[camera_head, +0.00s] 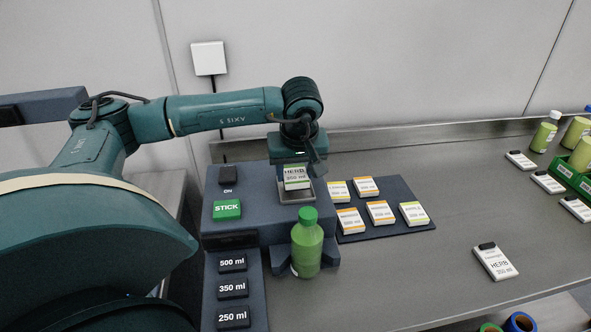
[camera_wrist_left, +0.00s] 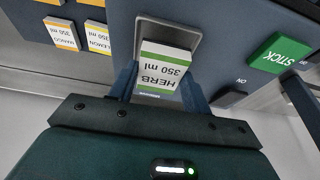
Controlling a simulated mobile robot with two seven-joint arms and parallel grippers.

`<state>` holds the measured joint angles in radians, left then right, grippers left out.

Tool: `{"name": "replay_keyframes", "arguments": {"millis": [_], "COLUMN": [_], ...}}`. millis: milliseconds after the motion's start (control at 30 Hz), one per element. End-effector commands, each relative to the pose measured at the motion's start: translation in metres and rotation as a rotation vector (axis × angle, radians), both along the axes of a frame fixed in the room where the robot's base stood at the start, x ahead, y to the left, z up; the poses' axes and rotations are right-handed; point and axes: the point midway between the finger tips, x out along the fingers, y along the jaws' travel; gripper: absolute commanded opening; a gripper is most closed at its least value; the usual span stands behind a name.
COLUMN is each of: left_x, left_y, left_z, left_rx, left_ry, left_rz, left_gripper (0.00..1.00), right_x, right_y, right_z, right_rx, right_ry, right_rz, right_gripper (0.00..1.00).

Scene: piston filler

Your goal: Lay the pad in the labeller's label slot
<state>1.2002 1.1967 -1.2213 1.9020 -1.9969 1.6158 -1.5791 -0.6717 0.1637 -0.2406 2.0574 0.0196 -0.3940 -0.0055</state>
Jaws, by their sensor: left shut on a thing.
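The pad (camera_head: 297,179), a white block with a green stripe printed HERB 350 ml, is held in my left gripper (camera_head: 298,168). It also shows in the left wrist view (camera_wrist_left: 163,68), between the two fingers. My left gripper is shut on it. The labeller (camera_head: 232,186) is a dark blue-grey machine; its label slot (camera_head: 299,198) is a grey-rimmed recess in the top, also in the left wrist view (camera_wrist_left: 172,31). The pad is over the slot and covers part of it; I cannot tell whether it touches the slot. My right gripper is not in view.
A green bottle (camera_head: 307,250) stands upright at the labeller's front. The green STICK button (camera_head: 227,209) is left of the slot. Several other pads lie on a dark mat (camera_head: 388,232) to the right. A HERB tag (camera_head: 495,263) lies farther right; the counter between is clear.

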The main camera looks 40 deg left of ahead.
Motion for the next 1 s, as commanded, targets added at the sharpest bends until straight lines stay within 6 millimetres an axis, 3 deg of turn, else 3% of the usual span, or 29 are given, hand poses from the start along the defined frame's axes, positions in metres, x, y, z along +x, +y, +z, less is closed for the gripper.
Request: {"name": "replay_keyframes", "arguments": {"millis": [1000], "left_x": [0.0], "left_y": [0.0], "left_z": [-0.01], "left_rx": [-0.001], "left_ry": [-0.001], "left_rz": [0.0], "left_gripper": [0.26], "right_x": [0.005], "right_y": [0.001], "right_z": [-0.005], "right_rx": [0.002], "right_ry": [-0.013], "right_rz": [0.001], "right_gripper": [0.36]}}
